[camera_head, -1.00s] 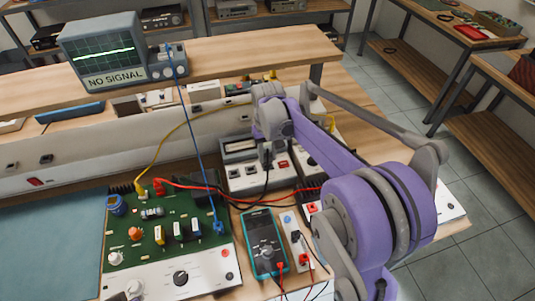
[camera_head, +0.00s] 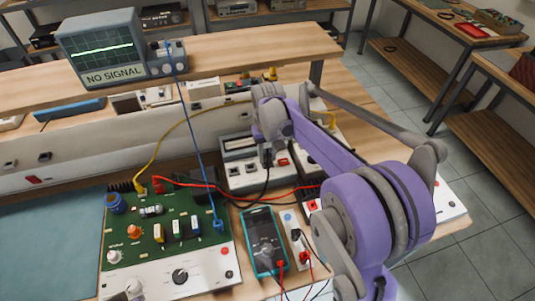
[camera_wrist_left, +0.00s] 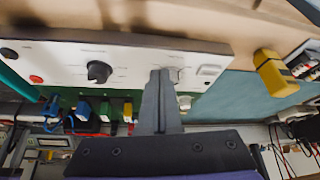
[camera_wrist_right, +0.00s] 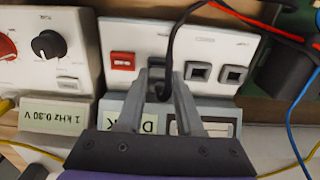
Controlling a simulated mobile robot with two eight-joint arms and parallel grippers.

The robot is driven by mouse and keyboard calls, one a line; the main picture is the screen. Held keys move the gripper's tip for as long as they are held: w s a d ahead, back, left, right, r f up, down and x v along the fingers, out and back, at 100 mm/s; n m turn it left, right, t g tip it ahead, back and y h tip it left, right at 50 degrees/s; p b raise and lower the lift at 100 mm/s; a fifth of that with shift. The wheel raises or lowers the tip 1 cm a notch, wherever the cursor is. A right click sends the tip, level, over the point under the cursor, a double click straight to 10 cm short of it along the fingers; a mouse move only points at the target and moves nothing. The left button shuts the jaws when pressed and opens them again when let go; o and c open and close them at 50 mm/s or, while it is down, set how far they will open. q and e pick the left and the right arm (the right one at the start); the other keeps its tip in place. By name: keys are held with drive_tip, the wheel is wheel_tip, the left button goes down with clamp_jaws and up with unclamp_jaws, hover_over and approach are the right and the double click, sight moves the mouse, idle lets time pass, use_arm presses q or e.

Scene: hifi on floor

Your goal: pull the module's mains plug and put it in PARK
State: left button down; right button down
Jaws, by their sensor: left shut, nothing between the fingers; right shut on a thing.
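My right gripper (camera_wrist_right: 160,85) is shut on the black mains plug (camera_wrist_right: 158,90), at the row of sockets on a white power unit (camera_wrist_right: 185,40). A black cord rises from the plug. In the head view this gripper (camera_head: 267,155) is at the white unit (camera_head: 245,180), beside its red switch (camera_head: 283,162). I cannot tell whether the plug is fully seated. A label (camera_wrist_right: 150,124) behind the fingers is partly hidden, so its word cannot be read. My left gripper (camera_wrist_left: 160,85) is shut and empty, above the white front panel (camera_wrist_left: 130,62) of the green board.
The green circuit board (camera_head: 165,225) lies left of the power unit, with a teal multimeter (camera_head: 264,243) to its right. Red, blue and yellow leads cross the area. An oscilloscope (camera_head: 100,48) reading NO SIGNAL stands on the shelf. A blue-green mat (camera_head: 50,240) is clear.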

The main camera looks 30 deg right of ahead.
use_arm(q)
drive_tip(key=shift+f, duration=0.15)
use_arm(e)
drive_tip(key=shift+f, duration=0.25)
drive_tip(key=shift+c, duration=2.4)
unclamp_jaws()
drive_tip(key=shift+r, duration=0.1)
use_arm(q)
drive_tip(key=shift+w+r, duration=0.1)
drive_tip(key=shift+r, duration=0.35)
drive_tip(key=shift+w+r+p, duration=0.2)
drive_tip(key=shift+r+p, duration=0.35)
drive_tip(key=shift+r, duration=0.1)
drive_tip(key=shift+w+r+p, duration=0.25)
drive_tip(key=shift+r+p, duration=0.35)
drive_tip(key=shift+r, duration=0.05)
drive_tip(key=shift+w+r+p, duration=0.2)
drive_tip(key=shift+r+p, duration=0.35)
drive_tip(key=shift+r, duration=0.1)
use_arm(e)
wheel_tip(320, 180, up, 16)
